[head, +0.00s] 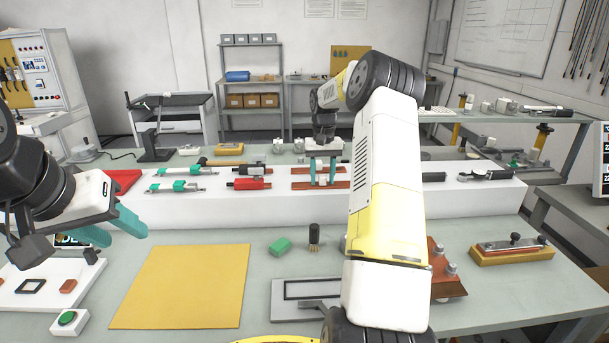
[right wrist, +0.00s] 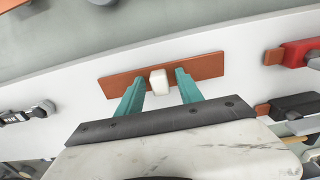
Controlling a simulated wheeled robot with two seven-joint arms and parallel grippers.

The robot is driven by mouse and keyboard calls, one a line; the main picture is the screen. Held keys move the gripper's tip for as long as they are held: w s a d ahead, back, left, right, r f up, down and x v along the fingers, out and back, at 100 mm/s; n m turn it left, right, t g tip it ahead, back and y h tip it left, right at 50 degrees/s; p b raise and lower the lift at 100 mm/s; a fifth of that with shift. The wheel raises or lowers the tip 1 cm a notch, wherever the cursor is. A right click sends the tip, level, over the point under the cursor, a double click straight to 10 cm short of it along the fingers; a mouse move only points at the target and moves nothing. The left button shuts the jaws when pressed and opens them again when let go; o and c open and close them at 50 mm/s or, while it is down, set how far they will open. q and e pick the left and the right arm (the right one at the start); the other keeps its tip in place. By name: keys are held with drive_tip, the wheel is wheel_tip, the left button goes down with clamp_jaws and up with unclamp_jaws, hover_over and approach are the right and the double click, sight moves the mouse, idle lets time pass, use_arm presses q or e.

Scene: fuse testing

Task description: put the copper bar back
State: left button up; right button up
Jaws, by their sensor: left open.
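Two reddish copper bars lie across the white raised shelf in the head view, a front one (head: 343,184) and a back one (head: 300,171). My right gripper (head: 322,183) is over them, its teal fingers pointing down to the front bar. In the right wrist view, this bar (right wrist: 208,66) has a small white block (right wrist: 159,82) at its middle. The right fingers (right wrist: 158,88) stand apart on either side of the block, with small gaps. The back bar is hidden there. My left gripper (head: 118,228) is open and empty at the left, above the table.
Red fuse parts (head: 248,184) lie left of the bars on the white shelf (head: 230,208). My right arm hides part of the shelf and table.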

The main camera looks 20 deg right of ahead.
sight(323, 175)
wheel_tip(323, 175, up, 12)
drive_tip(key=s+a+r+n+t, duration=0.1)
drive_tip(key=s+a+r, duration=0.4)
drive_tip(key=r, duration=0.2)
drive_tip(key=s+a+r+n+t, duration=0.1)
drive_tip(key=s+a+r, duration=0.15)
drive_tip(key=s, duration=0.25)
drive_tip(key=s+a+r+t, duration=0.1)
drive_tip(key=s+a, duration=0.3)
drive_tip(key=s+a+f+t+y, duration=0.1)
drive_tip(key=s+a+f, duration=0.2)
drive_tip(key=s, duration=0.8)
drive_tip(key=s+a+f+n+t+y, duration=0.1)
drive_tip(key=s+a+f+t, duration=0.1)
drive_tip(key=s, duration=0.8)
drive_tip(key=shift+s+a+f+n, duration=0.35)
drive_tip(key=shift+a+f, duration=0.15)
drive_tip(key=shift+a, duration=0.65)
